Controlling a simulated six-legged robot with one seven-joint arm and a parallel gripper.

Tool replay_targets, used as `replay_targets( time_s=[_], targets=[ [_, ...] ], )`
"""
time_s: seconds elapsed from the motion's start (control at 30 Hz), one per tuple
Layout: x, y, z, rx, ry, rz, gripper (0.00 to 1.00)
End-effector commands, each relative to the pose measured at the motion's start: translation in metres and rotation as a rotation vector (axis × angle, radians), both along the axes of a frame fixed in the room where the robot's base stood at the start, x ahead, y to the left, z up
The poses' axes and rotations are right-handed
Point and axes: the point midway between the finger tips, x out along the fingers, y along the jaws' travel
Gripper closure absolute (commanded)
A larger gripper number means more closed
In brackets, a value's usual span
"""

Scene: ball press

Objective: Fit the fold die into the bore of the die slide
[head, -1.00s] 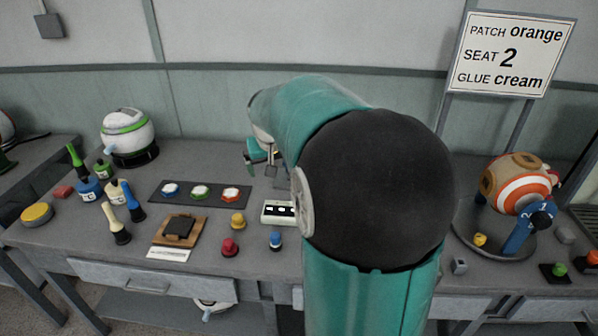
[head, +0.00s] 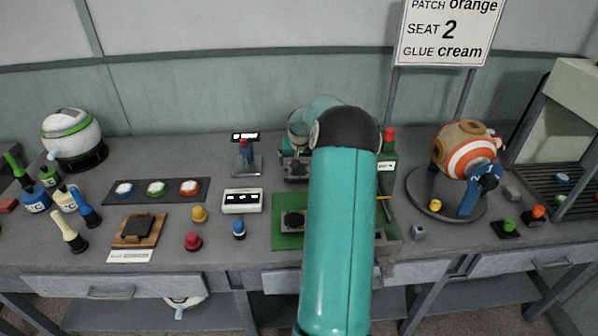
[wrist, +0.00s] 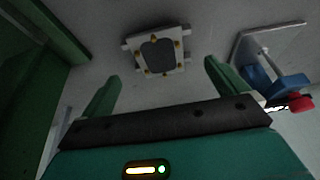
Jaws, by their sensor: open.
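My gripper (wrist: 162,72) is open and empty in the wrist view, its two green fingers apart. Beyond and between the fingertips lies a pale square block (wrist: 182,68) with a dark rounded centre and several gold pins. It looks apart from the fingers. I cannot tell whether it is the fold die. In the head view the gripper is largely hidden behind my arm. A dark plate with a round feature (head: 292,220) lies on a green mat (head: 287,241), partly covered by my arm. I cannot tell whether it is the die slide with its bore.
A stand with a blue and red part (head: 246,152) is left of my arm; its blue part shows in the wrist view (wrist: 262,80). A white panel (head: 242,201) and yellow, red and blue knobs lie nearer. A green bottle (head: 387,165) stands close on the right.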

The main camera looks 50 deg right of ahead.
Motion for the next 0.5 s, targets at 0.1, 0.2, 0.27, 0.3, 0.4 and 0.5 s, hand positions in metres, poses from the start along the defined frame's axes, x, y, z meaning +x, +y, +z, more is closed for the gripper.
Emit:
replay_targets(
  time_s=[0.1, 0.2, 0.27, 0.3, 0.4, 0.5],
  targets=[
    [0.004, -0.004, -0.015, 0.001, -0.001, -0.001, 0.02],
    [0.006, -0.006, -0.019, -0.001, -0.001, 0.0, 0.02],
    [0.007, -0.008, -0.023, 0.001, -0.001, -0.001, 0.02],
    [0.008, -0.01, -0.027, 0.002, -0.001, 0.0, 0.02],
    [0.012, -0.016, -0.039, 0.002, -0.001, 0.0, 0.02],
    [0.017, -0.022, -0.051, 0.002, 0.0, -0.001, 0.02]
  ],
)
